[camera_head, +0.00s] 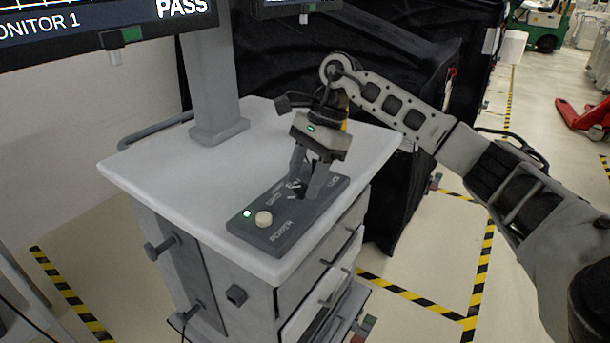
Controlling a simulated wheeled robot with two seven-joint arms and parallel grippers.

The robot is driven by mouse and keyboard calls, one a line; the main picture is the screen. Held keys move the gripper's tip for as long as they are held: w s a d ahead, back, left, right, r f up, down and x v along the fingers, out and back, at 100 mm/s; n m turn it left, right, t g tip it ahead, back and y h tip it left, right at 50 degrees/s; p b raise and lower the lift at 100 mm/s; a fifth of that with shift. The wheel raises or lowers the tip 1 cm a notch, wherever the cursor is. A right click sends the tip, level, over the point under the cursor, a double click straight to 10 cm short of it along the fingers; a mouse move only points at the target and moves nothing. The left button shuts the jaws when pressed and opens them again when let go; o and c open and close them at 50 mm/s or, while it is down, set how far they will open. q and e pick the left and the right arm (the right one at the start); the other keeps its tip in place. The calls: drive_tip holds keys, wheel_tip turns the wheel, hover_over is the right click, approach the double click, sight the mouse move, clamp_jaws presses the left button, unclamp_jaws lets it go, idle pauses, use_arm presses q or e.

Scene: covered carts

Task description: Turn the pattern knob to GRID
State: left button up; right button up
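A dark control panel (255,218) lies on the cart's top near its front edge. It has a lit green light (247,213), a round cream button (263,219) above the word POWER, and a dial (296,187) with small white labels around it, too small to read surely. My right gripper (305,188) points down over the dial. Its two fingers stand a little apart, low at the panel, and hide most of the knob. I cannot tell whether they touch it. My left gripper is not in view.
The light grey cart top (180,165) is mostly clear, with a monitor post (210,90) at the back. Monitor 1 (110,30) reads PASS, with white lines at its top edge. A second screen (290,8) is partly cut off. Black covers (290,60) stand behind.

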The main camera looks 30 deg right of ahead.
use_arm(q)
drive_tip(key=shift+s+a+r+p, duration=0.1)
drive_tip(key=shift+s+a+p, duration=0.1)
drive_tip(key=shift+p, duration=0.45)
use_arm(e)
drive_tip(key=v, duration=1.6)
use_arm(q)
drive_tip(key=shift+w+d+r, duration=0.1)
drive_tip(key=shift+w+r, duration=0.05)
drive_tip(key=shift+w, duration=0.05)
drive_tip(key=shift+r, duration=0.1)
use_arm(e)
drive_tip(key=shift+s+f, duration=0.1)
